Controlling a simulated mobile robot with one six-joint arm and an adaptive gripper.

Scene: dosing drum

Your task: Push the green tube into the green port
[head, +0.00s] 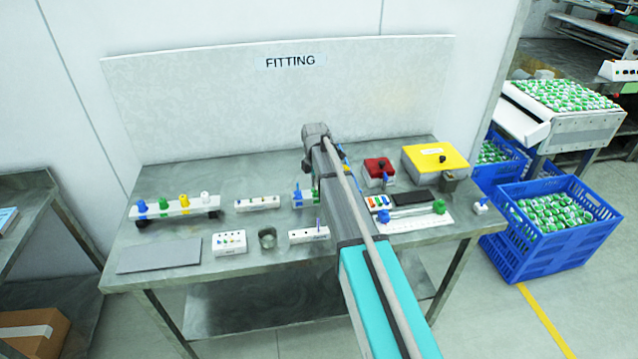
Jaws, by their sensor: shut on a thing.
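My arm reaches over the table in the head view and hides what lies under it. My gripper is not visible, so I cannot see what it holds. A white rack (178,208) at the left carries blue, green (163,204), yellow and white upright pieces. A small bluish stand (298,199) with a green part shows just left of my arm, partly hidden. White blocks with small ports stand at the front left (229,249), behind it (257,203) and beside my arm (308,236). I cannot tell which piece is the green tube or which port is green.
The table (215,278) also holds a grey mat (160,256), a dark cup (267,240), a red box (379,169), a yellow-lidded box (434,160) and a white strip with a green knob (438,206). The "FITTING" panel (200,100) stands behind. Blue crates (545,252) are at right.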

